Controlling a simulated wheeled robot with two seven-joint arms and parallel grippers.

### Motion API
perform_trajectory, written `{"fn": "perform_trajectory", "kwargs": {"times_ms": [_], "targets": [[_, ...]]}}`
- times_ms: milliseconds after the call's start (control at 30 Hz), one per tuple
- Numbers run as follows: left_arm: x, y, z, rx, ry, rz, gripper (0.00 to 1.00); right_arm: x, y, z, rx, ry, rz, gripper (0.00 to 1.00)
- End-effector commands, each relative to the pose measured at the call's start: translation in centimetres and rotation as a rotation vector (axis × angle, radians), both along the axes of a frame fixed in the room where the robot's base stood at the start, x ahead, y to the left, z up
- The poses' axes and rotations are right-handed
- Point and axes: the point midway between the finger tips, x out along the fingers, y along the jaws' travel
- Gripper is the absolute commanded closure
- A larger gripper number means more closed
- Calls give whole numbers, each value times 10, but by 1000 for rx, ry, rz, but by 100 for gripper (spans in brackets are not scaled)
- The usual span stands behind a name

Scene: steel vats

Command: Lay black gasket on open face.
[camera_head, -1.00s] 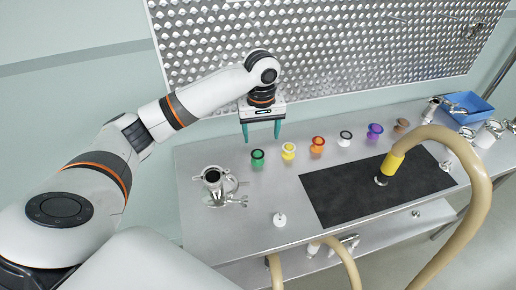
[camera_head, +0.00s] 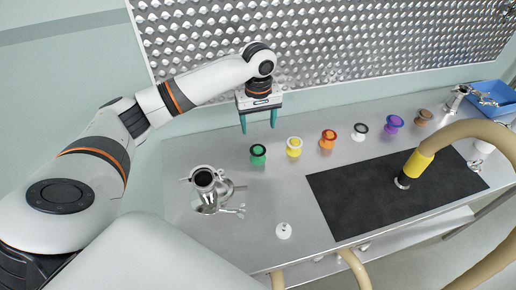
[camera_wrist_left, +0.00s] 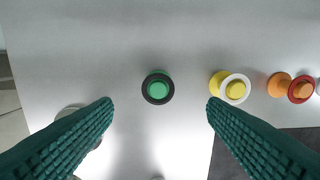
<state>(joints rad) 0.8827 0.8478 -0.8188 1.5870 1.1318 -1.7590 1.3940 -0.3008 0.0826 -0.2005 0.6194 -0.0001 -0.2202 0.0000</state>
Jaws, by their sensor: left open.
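A black gasket (camera_head: 258,151) sits as a ring around the top of a green holder (camera_head: 258,159); it also shows in the left wrist view (camera_wrist_left: 147,94). My left gripper (camera_head: 259,122) is open and empty above the back of the table, pointing down, close to this holder. In the left wrist view its teal fingers (camera_wrist_left: 160,112) lie to either side of the ring, not touching it. A steel fitting (camera_head: 206,190) with an upward open face (camera_head: 204,178) and dark bore stands on the left of the table. My right gripper is not in view.
A row of coloured holders with rings runs right: yellow (camera_head: 294,146), orange-red (camera_head: 328,139), white with a dark ring (camera_head: 360,131), purple (camera_head: 393,124), brown (camera_head: 423,117). A black mat (camera_head: 360,200), a yellow-cuffed hose (camera_head: 417,163) and a small white part (camera_head: 284,231) lie in front.

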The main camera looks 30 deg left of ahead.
Motion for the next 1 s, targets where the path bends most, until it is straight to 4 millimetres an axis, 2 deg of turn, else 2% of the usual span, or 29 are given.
{"fn": "perform_trajectory", "kwargs": {"times_ms": [100, 367, 533, 667, 1000], "targets": [[-1, 0, -18, -1, 3, 0, 33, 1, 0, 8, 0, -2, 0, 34], [-1, 0, -39, 1, 2, -2, 33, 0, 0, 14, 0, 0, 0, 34], [-5, -1, -63, 0, 5, -1, 33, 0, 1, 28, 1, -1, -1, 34], [-4, 0, -81, 1, 1, 0, 33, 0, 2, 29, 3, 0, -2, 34], [-4, -1, -87, 0, 0, -2, 33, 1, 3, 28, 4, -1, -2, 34]]}}
